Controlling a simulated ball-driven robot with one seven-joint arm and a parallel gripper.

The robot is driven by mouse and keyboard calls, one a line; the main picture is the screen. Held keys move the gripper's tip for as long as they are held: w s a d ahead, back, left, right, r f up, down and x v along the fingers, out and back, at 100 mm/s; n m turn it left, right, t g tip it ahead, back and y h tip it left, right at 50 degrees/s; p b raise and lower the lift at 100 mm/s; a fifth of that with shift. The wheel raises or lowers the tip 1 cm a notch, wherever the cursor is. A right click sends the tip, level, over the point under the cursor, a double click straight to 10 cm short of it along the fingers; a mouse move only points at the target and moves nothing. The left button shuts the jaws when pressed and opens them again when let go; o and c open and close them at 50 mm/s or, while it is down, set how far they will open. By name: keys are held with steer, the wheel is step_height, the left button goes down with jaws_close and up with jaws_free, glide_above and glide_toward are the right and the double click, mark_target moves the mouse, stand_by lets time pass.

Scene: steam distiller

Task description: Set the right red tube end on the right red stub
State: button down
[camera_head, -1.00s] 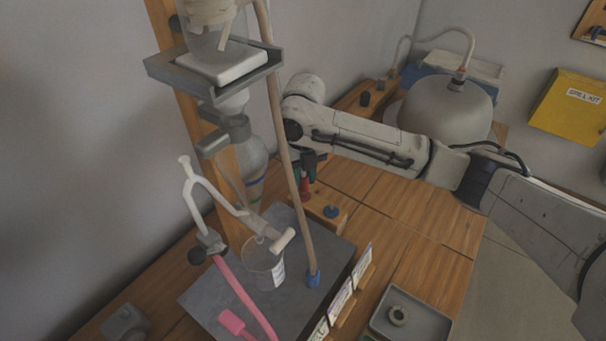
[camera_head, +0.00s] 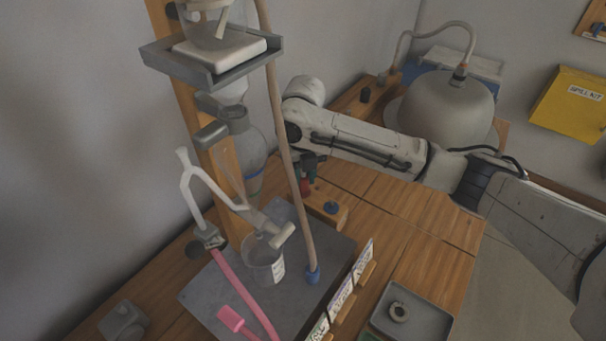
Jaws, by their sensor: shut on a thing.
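My gripper (camera_head: 309,172) points down behind the brown upright tube, over the back right of the grey base plate. Its dark and green fingers are shut on a small red piece (camera_head: 305,187), which looks like the red tube end. The red piece is just above or at the wooden block; the contact is too small to tell. The right red stub cannot be made out; it may be hidden under the fingers. A pink-red tube (camera_head: 238,287) runs down the front left from a clamp, with a pink piece (camera_head: 231,318) beside it.
A beaker (camera_head: 264,260) stands on the base plate (camera_head: 205,291). A grey tray (camera_head: 422,318) is front right.

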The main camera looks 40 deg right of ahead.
steer(key=shift+f, duration=0.1)
steer(key=shift+f, duration=0.3)
stand_by(0.3)
steer(key=c, duration=0.8)
jaws_free()
steer(key=shift+r+p, duration=2.6)
steer(key=shift+r, duration=0.9)
